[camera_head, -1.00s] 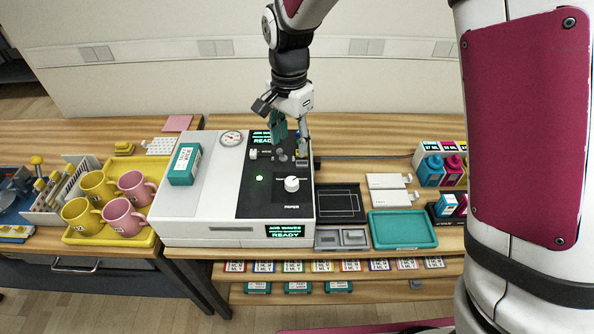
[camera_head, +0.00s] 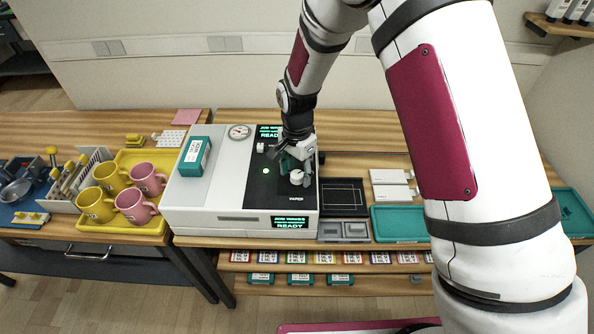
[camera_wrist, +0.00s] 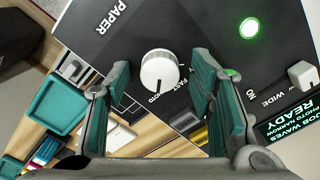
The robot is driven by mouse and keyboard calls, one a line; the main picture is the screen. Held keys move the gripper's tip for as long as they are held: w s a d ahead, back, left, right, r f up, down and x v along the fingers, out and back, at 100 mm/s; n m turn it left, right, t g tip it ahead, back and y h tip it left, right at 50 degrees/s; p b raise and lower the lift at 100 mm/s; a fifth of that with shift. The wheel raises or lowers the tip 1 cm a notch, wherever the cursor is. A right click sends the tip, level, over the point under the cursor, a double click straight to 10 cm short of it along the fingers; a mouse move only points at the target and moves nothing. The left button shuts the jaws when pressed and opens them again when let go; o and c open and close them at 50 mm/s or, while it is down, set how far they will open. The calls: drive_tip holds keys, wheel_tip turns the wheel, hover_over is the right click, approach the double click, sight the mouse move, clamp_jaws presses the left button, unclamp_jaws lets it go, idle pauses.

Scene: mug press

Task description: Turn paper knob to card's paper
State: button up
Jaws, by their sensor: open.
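The paper knob (camera_head: 297,177) is a white round dial on the black panel of the press (camera_head: 190,205). It also shows in the wrist view as a white knob (camera_wrist: 159,72), with "PAPER" printed on one side and "FAST" and "PHOTO" on the other. My gripper (camera_wrist: 163,82) is open, with teal finger pads on either side of the knob in that view; I see no contact. In the head view my gripper (camera_head: 294,166) is right over the knob. A teal and white box (camera_head: 193,157) with a printed label lies on the press; its text is too small to read.
A yellow tray (camera_head: 118,233) with yellow and pink mugs stands left of the press. A dark tray (camera_head: 343,197) and a teal tray (camera_head: 399,224) lie to the right. A green light (camera_wrist: 249,27) and a smaller white knob (camera_wrist: 303,74) are on the panel.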

drive_tip(key=c, duration=1.2)
drive_tip(key=shift+o, duration=0.2)
drive_tip(key=shift+n, duration=0.4)
drive_tip(key=n+b, duration=0.1)
drive_tip(key=n, duration=0.2)
drive_tip(key=shift+w+n, duration=0.1)
drive_tip(key=shift+n, duration=0.3)
drive_tip(key=n+b, duration=0.1)
drive_tip(key=n, duration=0.4)
drive_tip(key=n+b, duration=0.1)
drive_tip(key=n, duration=0.4)
drive_tip(key=shift+n, duration=0.4)
drive_tip(key=shift+n+b, duration=0.65)
drive_tip(key=shift+n, duration=1.65)
